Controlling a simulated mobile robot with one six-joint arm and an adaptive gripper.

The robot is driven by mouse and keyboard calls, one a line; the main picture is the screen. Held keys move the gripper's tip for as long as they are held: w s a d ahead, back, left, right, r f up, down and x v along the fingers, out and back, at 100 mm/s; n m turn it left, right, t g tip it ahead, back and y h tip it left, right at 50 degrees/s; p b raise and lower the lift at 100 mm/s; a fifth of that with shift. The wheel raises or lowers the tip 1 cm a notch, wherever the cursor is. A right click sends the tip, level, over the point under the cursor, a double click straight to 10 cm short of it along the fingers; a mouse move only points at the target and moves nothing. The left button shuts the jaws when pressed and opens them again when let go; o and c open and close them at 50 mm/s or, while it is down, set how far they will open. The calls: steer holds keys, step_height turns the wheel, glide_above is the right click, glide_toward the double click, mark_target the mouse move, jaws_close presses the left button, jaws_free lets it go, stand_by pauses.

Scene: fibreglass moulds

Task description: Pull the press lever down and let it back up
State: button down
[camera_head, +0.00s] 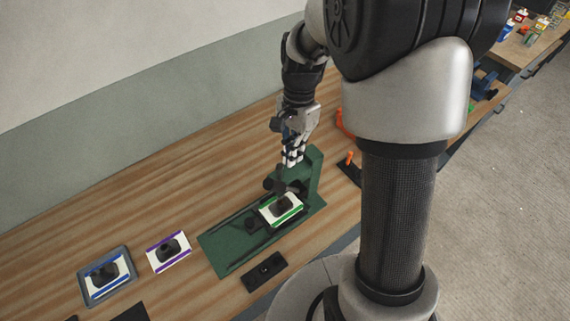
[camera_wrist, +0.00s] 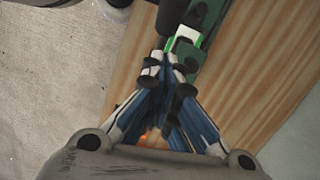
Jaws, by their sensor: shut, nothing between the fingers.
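The green press (camera_head: 312,178) stands on the wooden bench, with an upright at the right end of its long base. A white plate with green edges and a dark block (camera_head: 283,206) lies on the press base; its green and white edge shows in the wrist view (camera_wrist: 186,38). My gripper (camera_head: 291,162) is shut and empty, pointing down just above the press head. In the wrist view its fingertips (camera_wrist: 167,66) meet beside a dark round bar (camera_wrist: 172,16), which may be the lever. I cannot tell whether they touch it, as the gripper hides part of the press.
A purple-edged plate (camera_head: 168,251) and a blue-edged plate in a grey tray (camera_head: 127,276) lie to the left. A black block (camera_head: 264,271) lies in front of the press. An orange-handled black fixture (camera_head: 350,160) stands to its right. The bench behind is clear.

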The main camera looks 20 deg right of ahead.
mark_target(284, 186)
steer(key=shift+s+a+f, duration=0.4)
steer(key=shift+a+f, duration=0.05)
steer(key=shift+a, duration=0.25)
steer(key=shift+s+a+f, duration=0.35)
steer(key=shift+a+f, duration=0.1)
steer(key=shift+a, duration=0.2)
steer(key=shift+a, duration=0.15)
